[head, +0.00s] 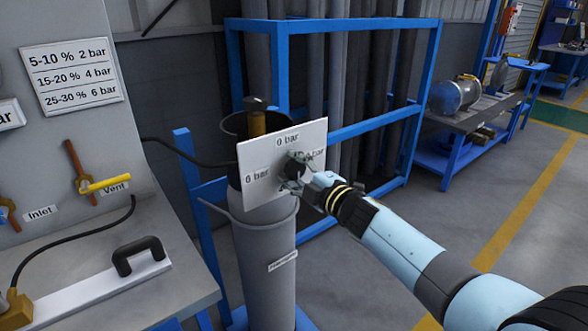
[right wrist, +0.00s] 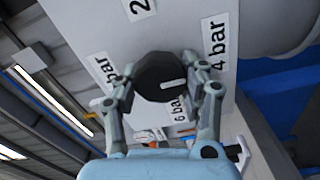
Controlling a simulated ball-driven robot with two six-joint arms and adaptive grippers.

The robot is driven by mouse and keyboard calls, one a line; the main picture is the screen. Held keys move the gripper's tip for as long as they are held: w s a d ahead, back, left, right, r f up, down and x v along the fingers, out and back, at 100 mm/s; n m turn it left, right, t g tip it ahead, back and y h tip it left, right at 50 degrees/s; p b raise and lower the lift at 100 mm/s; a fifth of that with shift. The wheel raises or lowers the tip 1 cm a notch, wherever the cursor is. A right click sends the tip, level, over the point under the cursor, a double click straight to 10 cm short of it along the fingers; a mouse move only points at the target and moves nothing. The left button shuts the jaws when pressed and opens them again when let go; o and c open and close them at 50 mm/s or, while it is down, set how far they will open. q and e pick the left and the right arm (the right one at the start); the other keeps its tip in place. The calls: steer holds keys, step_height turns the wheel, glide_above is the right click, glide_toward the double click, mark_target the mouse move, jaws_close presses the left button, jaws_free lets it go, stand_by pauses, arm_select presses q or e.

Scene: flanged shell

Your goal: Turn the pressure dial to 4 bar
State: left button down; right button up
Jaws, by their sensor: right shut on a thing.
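The pressure dial is a black round knob (head: 294,168) on a white square panel (head: 258,160), on top of a grey cylinder. In the head view, 0 bar is at the panel's top and 6 bar at its left; the right label is partly covered. My right gripper (head: 291,174) is shut on the knob. In the right wrist view the fingers (right wrist: 160,92) hold the knob (right wrist: 150,70) from both sides. Its white mark lies at the knob's lower right, on the side of the 4 bar label (right wrist: 217,45) and 6 bar label (right wrist: 180,108). My left gripper is out of view.
A sign (head: 70,75) pairs 15-20 % with 4 bar. A grey bench panel at the left has a yellow-handled vent valve (head: 103,184). A blue frame (head: 283,70) with pipes stands behind the cylinder (head: 265,245). Open floor lies to the right.

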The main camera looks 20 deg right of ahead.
steer(key=o, duration=1.2)
steer(key=v, duration=1.2)
steer(key=s+d+f+m+g+h+b, duration=0.25)
steer(key=s+f, duration=0.45)
steer(key=f, duration=0.5)
steer(key=s+d+f+m+g+h+b, duration=0.1)
steer(key=s+f+m+g+b, duration=0.2)
steer(key=s+f, duration=0.65)
steer(key=s+d+f+m+g+h+b, duration=0.15)
steer(key=s+f+m, duration=0.25)
steer(key=f, duration=1.1)
steer(key=s+d+f+m+g+b, duration=0.1)
steer(key=s+f+m+g, duration=0.2)
steer(key=s, duration=0.7)
steer(key=s+d+f+m+g+h+b, duration=0.1)
steer(key=s+f+m+g, duration=0.2)
steer(key=s+f, duration=0.5)
steer(key=s+d+f+m+g+h+b, duration=0.1)
steer(key=s+f+m+g, duration=0.2)
steer(key=s, duration=1)
step_height(320, 180, down, 3)
steer(key=shift+s+r, duration=0.2)
steer(key=shift+s, duration=0.05)
